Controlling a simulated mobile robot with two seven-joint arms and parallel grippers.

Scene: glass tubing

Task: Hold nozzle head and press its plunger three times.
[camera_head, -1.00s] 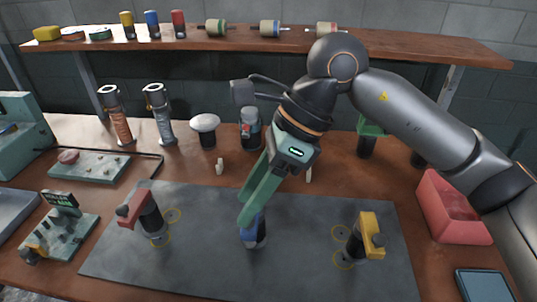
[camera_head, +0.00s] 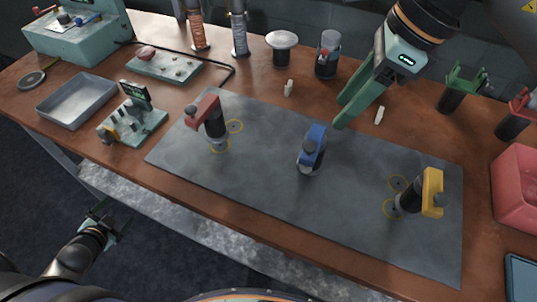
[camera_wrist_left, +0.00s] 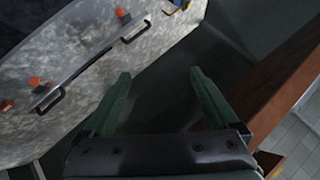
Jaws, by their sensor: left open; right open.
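Three nozzle-headed pieces stand on the grey mat (camera_head: 270,190): a red-headed one (camera_head: 208,117) at left, a blue-headed one (camera_head: 312,148) in the middle and a yellow-headed one (camera_head: 431,193) at right. Which nozzle head the task means, I cannot tell. My right gripper (camera_head: 341,113) is open and empty, behind and to the right of the blue piece, apart from it in the picture. My left gripper (camera_head: 108,224) is open and empty, low in front of the table; its two spread fingers also show in the left wrist view (camera_wrist_left: 162,95).
Yellow rings mark the mat beside the red and yellow pieces. A metal tray (camera_head: 76,103) and a small green fixture (camera_head: 133,120) lie left. A red bin (camera_head: 517,180) stands right. Small white pieces (camera_head: 288,88) and a white-topped knob (camera_head: 281,45) stand behind the mat.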

